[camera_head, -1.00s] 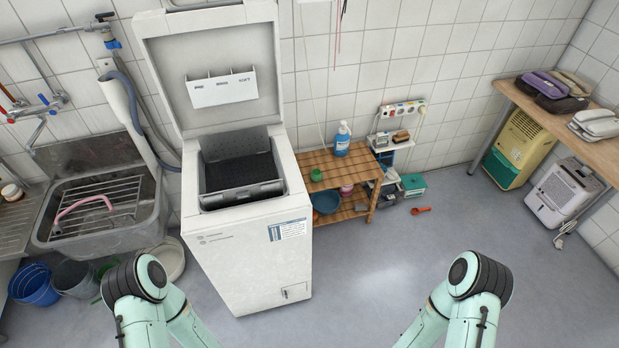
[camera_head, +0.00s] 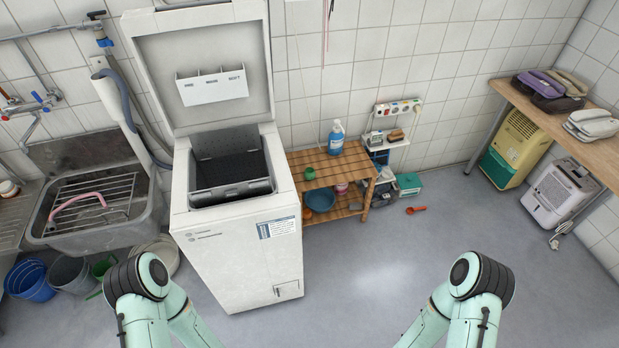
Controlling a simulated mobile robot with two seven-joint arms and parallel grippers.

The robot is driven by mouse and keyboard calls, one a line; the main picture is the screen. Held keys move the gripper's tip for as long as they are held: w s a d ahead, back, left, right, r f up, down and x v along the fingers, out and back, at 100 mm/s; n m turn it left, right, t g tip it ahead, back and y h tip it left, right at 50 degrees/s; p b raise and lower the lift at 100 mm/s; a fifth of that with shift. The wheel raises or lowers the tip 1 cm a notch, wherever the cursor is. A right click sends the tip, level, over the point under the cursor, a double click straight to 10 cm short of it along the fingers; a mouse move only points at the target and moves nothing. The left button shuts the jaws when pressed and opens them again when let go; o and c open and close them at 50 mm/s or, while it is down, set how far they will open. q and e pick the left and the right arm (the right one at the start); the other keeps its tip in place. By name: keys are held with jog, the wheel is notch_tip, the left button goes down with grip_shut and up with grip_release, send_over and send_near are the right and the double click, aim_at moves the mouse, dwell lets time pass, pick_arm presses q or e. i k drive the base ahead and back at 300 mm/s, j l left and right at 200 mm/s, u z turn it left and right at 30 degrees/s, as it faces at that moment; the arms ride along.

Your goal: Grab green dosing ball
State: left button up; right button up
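The green dosing ball (camera_head: 310,173) is a small round green thing on the top of the slatted wooden shelf (camera_head: 341,167), just right of the washing machine. It stands near the shelf's left front part. Both of my arms show only as pale green links at the bottom of the view, one left and one right. Neither gripper is in view. The arms are well apart from the ball.
The open top-loading washing machine (camera_head: 247,262) stands left of the shelf, its lid raised. A blue bottle (camera_head: 336,138) stands behind the ball. A blue bowl (camera_head: 320,199) sits on the lower shelf. A red scoop (camera_head: 416,210) lies on the floor. The floor in front is clear.

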aim_at(310, 173)
jog(key=k+j+u, duration=0.1)
jog(key=k+u, duration=0.25)
jog(key=k, duration=0.25)
jog(key=u, duration=1.7)
jog(key=l+u, duration=0.7)
jog(key=k+l, duration=0.1)
jog(key=l, duration=0.4)
jog(key=k+l, duration=0.1)
jog(key=l, duration=0.4)
jog(key=k+l, duration=0.1)
jog(key=l, duration=0.4)
jog(key=k+l, duration=0.1)
jog(key=l, duration=0.4)
jog(key=k+l, duration=0.1)
jog(key=l, duration=0.35)
jog(key=k+l, duration=0.1)
jog(key=l, duration=0.4)
jog(key=k+l, duration=0.1)
jog(key=l, duration=0.4)
jog(key=k+l, duration=0.1)
jog(key=l, duration=0.4)
